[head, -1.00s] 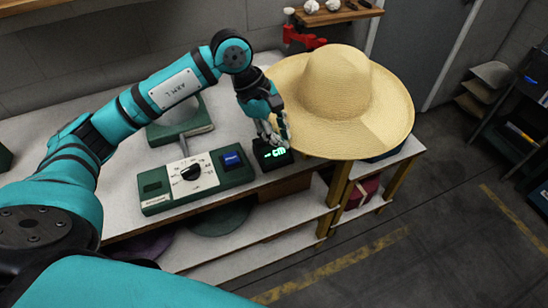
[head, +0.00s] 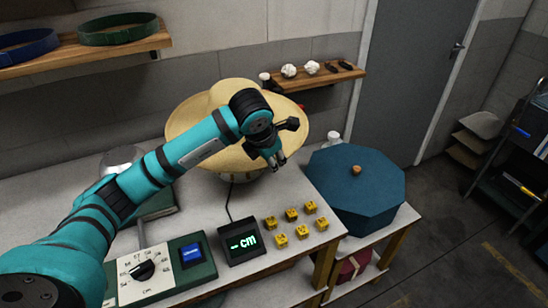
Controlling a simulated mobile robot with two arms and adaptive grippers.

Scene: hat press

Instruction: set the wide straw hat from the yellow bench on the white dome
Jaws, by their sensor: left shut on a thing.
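The wide straw hat (head: 195,125) is at the back of the bench, crown up, partly hidden behind my left arm. My left gripper (head: 278,163) is at the front right of its brim, shut on the brim. The white dome does not show clearly. A small pale piece (head: 240,176) shows just under the front brim, with a cable running toward it. I cannot tell whether the hat rests on it. The bench has a pale top (head: 210,205) and yellow legs. My right gripper is out of view.
A display reading "- cm" (head: 243,241), a green control box with a dial (head: 145,270) and several small yellow blocks (head: 292,214) stand in front. A blue octagonal box (head: 360,185) is at the right end. A wall shelf (head: 330,79) is behind the hat.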

